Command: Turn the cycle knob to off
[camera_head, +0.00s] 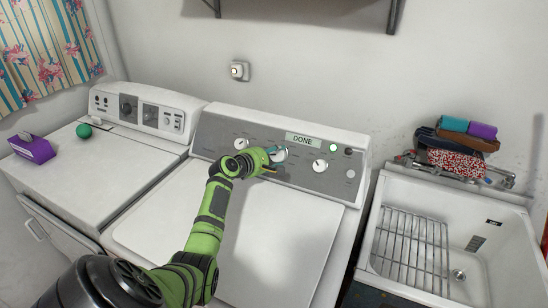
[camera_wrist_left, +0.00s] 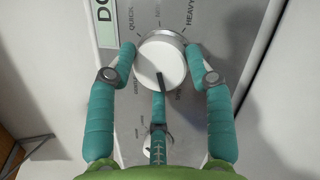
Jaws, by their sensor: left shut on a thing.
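The cycle knob (camera_wrist_left: 155,55) is a round white knob with a silver rim on the washer's grey control panel (camera_head: 225,140). In the left wrist view its dark pointer line points down. Printed labels around it include "QUICK" and "HEAVY"; I cannot make out an off mark. My left gripper (camera_head: 275,158) is at the panel, below the "DONE" display (camera_head: 303,140). Its teal fingers are shut on the knob from both sides, with another finger below. In the head view the fingers partly cover the knob. My right gripper is not in view.
Another white knob (camera_head: 320,165) sits right of the gripper, and a smaller one (camera_head: 241,143) left. A second machine (camera_head: 150,112) stands left, with a green ball (camera_head: 84,130) and purple box (camera_head: 33,148). A utility sink (camera_head: 500,205) with a wire rack (camera_head: 410,245) is right.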

